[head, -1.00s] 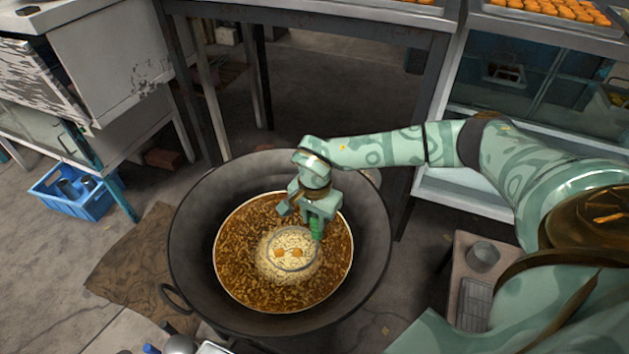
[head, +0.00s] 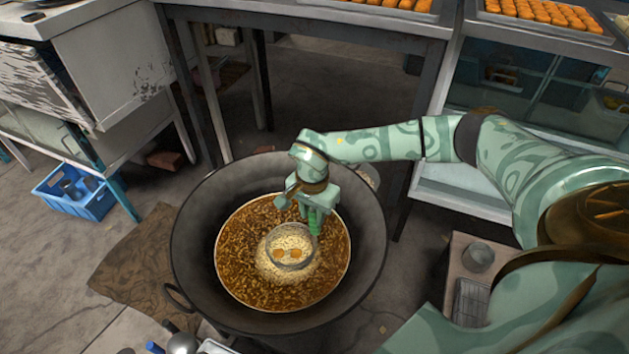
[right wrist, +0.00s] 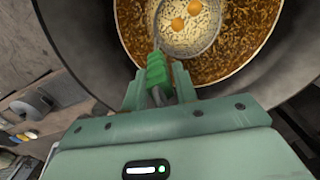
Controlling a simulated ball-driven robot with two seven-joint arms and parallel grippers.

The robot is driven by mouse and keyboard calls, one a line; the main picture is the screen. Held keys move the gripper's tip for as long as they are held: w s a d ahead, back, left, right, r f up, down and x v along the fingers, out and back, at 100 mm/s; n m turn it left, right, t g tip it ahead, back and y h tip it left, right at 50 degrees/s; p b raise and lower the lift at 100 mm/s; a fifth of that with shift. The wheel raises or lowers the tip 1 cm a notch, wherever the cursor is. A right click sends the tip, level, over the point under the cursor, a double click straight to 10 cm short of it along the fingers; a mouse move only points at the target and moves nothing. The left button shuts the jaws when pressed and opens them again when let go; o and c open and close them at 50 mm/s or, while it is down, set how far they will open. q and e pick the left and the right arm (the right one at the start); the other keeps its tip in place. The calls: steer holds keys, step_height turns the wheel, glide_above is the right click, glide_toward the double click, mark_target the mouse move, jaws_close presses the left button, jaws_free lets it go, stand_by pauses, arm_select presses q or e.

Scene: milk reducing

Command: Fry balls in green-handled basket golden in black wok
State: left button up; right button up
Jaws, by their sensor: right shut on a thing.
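The black wok (head: 365,235) holds brown bubbling oil (head: 235,240). A round wire basket (head: 291,262) sits in the oil near the middle, with pale foam around it. Two orange-golden balls (head: 287,255) are in the basket; they also show in the right wrist view (right wrist: 186,17). My right gripper (head: 315,212) is above the wok, shut on the basket's green handle (right wrist: 157,72). The handle stands up from the basket rim towards the gripper. My left gripper is in no view.
Trays of orange fried pieces (head: 545,14) stand on the counters at the back right. A blue crate (head: 75,193) is on the floor at left. A small stool (head: 462,270) with a metal cup (head: 478,257) stands right of the wok.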

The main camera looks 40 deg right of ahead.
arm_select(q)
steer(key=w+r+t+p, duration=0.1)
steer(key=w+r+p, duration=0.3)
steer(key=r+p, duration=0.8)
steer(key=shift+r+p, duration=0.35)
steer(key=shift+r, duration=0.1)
arm_select(e)
step_height(320, 180, up, 16)
steer(key=shift+r, duration=0.2)
stand_by(0.7)
